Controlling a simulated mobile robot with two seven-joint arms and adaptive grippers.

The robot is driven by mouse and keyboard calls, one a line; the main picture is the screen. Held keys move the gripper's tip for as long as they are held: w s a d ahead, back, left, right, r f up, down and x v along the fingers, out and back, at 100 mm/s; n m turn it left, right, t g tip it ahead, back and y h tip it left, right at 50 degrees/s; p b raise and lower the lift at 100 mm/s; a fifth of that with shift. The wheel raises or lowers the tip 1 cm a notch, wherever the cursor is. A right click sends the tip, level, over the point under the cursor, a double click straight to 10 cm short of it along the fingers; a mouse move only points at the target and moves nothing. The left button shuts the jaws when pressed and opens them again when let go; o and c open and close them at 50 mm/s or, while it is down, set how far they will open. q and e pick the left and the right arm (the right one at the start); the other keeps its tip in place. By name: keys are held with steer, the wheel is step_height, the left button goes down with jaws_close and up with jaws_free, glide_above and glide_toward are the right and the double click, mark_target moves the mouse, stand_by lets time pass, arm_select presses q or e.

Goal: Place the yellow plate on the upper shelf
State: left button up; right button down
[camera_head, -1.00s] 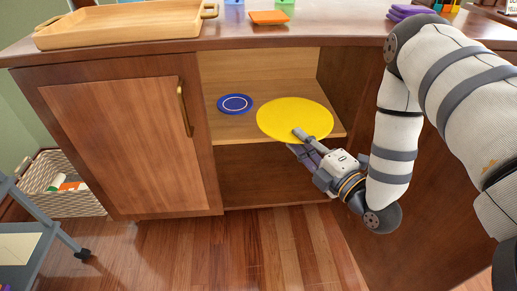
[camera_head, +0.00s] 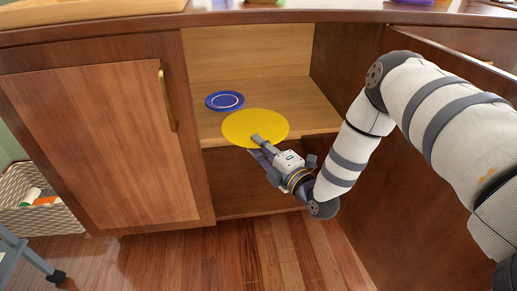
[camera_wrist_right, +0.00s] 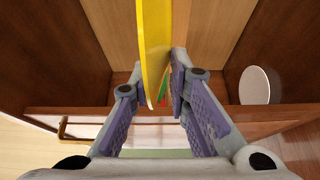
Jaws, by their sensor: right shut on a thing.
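The yellow plate (camera_head: 255,126) is held by its near rim in my right gripper (camera_head: 262,147), which is shut on it. The plate lies roughly level in the head view, overlapping the front part of the upper shelf (camera_head: 305,119) inside the open cabinet. I cannot tell whether it touches the shelf. In the right wrist view the yellow plate (camera_wrist_right: 154,50) shows nearly edge-on between the fingers (camera_wrist_right: 158,105). My left gripper is not in view.
A blue plate (camera_head: 224,101) with a pale ring lies on the shelf, just behind and left of the yellow plate. The left cabinet door (camera_head: 95,130) is closed. The open right door (camera_head: 430,190) stands beside my arm. A basket (camera_head: 40,205) is at lower left.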

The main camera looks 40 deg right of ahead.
steer(key=shift+f, duration=0.1)
steer(key=c, duration=1.5)
jaws_free()
